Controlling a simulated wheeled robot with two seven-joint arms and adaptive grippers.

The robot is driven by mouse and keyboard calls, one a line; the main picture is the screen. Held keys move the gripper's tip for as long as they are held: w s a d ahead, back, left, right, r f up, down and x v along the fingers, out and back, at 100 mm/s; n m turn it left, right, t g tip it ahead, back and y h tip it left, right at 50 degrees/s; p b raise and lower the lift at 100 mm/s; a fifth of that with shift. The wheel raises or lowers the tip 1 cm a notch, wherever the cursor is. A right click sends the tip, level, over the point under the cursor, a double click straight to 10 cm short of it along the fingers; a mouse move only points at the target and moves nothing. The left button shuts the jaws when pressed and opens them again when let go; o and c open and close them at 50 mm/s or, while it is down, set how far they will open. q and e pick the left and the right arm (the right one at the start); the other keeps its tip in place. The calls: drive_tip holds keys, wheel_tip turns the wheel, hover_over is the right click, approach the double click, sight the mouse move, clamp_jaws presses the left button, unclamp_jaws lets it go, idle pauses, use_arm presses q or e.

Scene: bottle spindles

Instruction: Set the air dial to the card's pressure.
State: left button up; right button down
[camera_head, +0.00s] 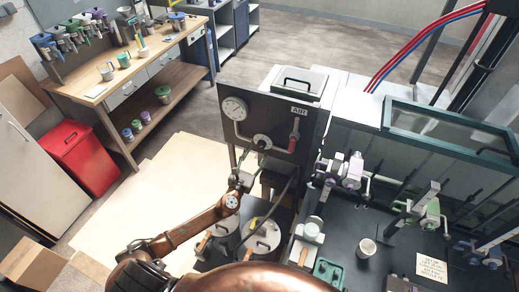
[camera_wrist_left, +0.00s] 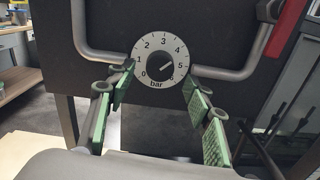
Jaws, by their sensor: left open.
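The air dial (camera_wrist_left: 159,66) is a round silver plate marked 0 to 6 bar with a dark knob in its centre. The knob's white mark points right and slightly up, near the 5. The dial also shows in the head view (camera_head: 261,140) on the front of the dark AIR cabinet (camera_head: 309,125). My left gripper (camera_wrist_left: 158,80) is open in front of the dial, its green-padded fingers either side of the lower dial. It also shows in the head view (camera_head: 252,163). The card (camera_head: 431,266) lies on the dark bench; its writing is too small to read. My right gripper is not in view.
A round gauge (camera_head: 234,108) sits left of the dial, and a red lever (camera_head: 292,143) to its right. Pipes flank the dial. A white cup (camera_head: 366,248) stands near the card. Lidded pots (camera_head: 263,237) sit below the cabinet.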

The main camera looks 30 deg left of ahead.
use_arm(q)
drive_tip(key=s, duration=0.7)
drive_tip(key=shift+s+d, duration=0.2)
drive_tip(key=shift+s, duration=0.05)
